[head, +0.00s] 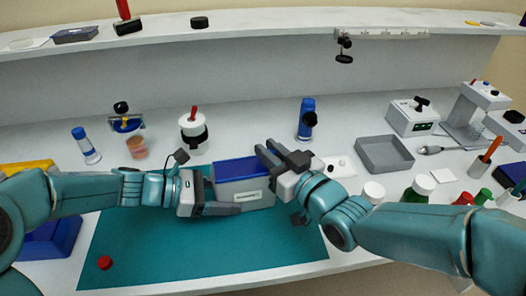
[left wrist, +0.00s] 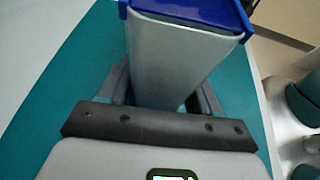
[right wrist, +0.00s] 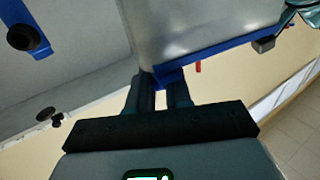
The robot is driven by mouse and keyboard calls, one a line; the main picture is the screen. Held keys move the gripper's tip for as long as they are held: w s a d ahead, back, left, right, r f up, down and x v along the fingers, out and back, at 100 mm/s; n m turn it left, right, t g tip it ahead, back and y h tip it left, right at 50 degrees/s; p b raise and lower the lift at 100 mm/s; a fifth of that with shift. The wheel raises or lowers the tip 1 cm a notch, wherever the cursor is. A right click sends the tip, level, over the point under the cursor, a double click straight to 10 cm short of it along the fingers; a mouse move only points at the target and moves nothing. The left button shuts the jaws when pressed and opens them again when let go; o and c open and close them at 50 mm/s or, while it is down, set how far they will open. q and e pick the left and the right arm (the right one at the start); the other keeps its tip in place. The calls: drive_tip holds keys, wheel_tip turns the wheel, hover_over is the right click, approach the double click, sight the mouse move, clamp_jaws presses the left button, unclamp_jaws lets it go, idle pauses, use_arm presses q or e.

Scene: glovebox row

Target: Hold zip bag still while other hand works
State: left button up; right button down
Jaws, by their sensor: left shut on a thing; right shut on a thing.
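The zip bag (head: 243,192) is a grey, box-like pouch with a blue top and a small white label. It stands on the teal mat (head: 150,250). My left gripper (head: 228,209) is shut on the lower left part of the bag; the left wrist view shows the bag's grey side (left wrist: 175,65) between the two fingers. My right gripper (head: 268,156) is shut on the blue top edge at the bag's right corner. The right wrist view shows its fingers (right wrist: 161,92) closed at the end of the blue strip (right wrist: 220,52). The gripped spots are partly hidden.
A grey tray (head: 385,168) and a white device (head: 412,117) stand to the right. Bottles, including a green one (head: 418,190), stand near my right forearm. A blue bottle (head: 306,118) and a white jar (head: 193,130) stand behind. A red cap (head: 104,262) lies on the mat's clear front left.

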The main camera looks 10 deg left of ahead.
use_arm(q)
drive_tip(key=shift+a, duration=0.1)
use_arm(e)
drive_tip(key=c, duration=1.1)
unclamp_jaws()
use_arm(q)
drive_tip(key=shift+f, duration=0.1)
use_arm(e)
drive_tip(key=v, duration=1.2)
drive_tip(key=shift+d, duration=0.1)
use_arm(q)
drive_tip(key=o, duration=1.3)
drive_tip(key=shift+c, duration=0.2)
